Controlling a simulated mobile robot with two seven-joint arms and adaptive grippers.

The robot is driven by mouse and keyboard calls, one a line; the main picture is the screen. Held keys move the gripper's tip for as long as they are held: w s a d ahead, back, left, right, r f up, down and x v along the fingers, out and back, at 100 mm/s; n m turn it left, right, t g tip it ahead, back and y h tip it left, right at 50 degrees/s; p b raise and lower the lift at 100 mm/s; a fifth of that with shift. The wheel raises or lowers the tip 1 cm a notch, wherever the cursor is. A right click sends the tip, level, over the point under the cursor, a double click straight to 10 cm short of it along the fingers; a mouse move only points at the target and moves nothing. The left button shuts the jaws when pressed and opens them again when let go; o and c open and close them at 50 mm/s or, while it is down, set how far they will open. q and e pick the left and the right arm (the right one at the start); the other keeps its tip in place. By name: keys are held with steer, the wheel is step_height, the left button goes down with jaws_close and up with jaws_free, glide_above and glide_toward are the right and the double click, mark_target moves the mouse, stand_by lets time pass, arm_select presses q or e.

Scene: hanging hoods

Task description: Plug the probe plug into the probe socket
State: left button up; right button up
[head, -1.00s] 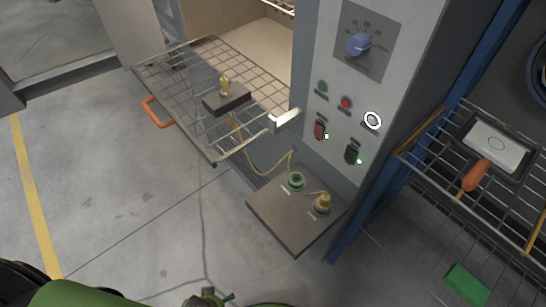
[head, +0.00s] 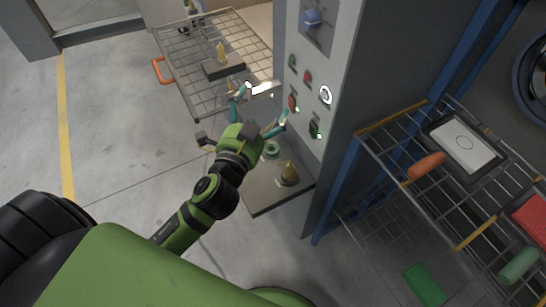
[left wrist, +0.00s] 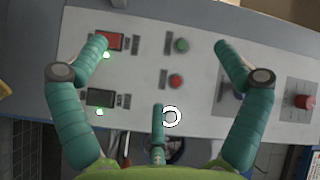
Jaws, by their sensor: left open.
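The yellow plug (head: 289,174) stands upright on the small grey shelf (head: 262,200) below the control panel. A green ring-shaped socket (head: 272,150) is on the same shelf, behind and left of the plug, apparently empty. A yellow probe (head: 221,52) stands on a dark block (head: 223,68) on the pulled-out wire rack. My left gripper (head: 262,106) is open and empty, above the shelf's back edge in front of the panel. In the left wrist view its teal fingers (left wrist: 190,75) are spread toward the panel face. The cable is mostly hidden by the gripper. My right gripper is not in view.
The control panel (head: 325,60) carries a blue knob (head: 312,19), buttons and lit switches. Another wire rack (head: 420,180) with a tray stands at right. Floor at left is free.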

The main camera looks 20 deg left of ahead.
arm_select(q)
steer(key=d+r+m+t+h, duration=0.2)
steer(key=d+r+m+h, duration=0.6)
steer(key=d+m+h, duration=0.4)
steer(key=s+d+m+g+h, duration=0.1)
steer(key=d+m+g+h, duration=0.25)
steer(key=m, duration=0.45)
steer(key=m+g+y, duration=1)
steer(key=m+g, duration=0.1)
steer(key=m, duration=0.3)
glide_toward(287, 168)
steer(key=w+f, duration=0.1)
steer(key=f, duration=0.1)
steer(key=shift+g, duration=0.25)
steer(key=b+x, duration=0.2)
steer(key=x, duration=0.1)
steer(key=b+x, duration=0.2)
steer(key=x, duration=0.1)
steer(key=b+x, duration=0.2)
steer(key=x, duration=0.1)
steer(key=shift+w+d+r+b, duration=0.15)
steer(key=shift+d+b, duration=0.1)
steer(key=shift+b, duration=0.05)
steer(key=shift+w+d+f+b, duration=0.2)
steer(key=shift+w+f+b, duration=0.05)
steer(key=shift+f+b, duration=0.1)
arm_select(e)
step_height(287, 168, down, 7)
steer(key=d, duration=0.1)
